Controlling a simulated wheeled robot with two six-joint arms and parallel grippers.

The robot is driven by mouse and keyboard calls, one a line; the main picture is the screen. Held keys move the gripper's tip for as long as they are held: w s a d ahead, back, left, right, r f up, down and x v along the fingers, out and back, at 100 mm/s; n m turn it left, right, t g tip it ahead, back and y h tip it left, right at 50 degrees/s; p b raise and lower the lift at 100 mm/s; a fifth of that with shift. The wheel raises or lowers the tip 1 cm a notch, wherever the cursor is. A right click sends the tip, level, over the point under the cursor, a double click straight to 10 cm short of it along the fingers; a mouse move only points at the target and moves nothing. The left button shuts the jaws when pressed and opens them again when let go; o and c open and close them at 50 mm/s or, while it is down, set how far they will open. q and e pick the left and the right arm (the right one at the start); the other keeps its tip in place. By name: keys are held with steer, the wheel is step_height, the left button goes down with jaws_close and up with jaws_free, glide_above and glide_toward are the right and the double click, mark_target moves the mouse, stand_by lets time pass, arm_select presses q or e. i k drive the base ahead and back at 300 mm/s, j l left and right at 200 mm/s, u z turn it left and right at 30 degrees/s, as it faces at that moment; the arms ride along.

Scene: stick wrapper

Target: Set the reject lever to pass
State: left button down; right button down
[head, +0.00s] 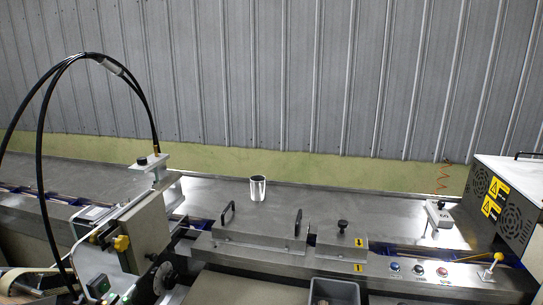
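A small lever with a yellow ball knob (498,256) stands on the front control panel at the far right, and it looks like the reject lever. Its thin stem leans up and to the right from a pale base. The markings by it are too small to read, so I cannot tell which setting it is at. Neither of my grippers shows in the head view.
A blue button (394,267), a dark button (419,270) and a red button (442,272) sit left of the lever. A vented box (495,205) stands behind it. A metal cup (257,188), handled covers (262,237) and a grey bin (334,291) are mid-scene.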

mark_target(498, 257)
steer(key=z, duration=1.45)
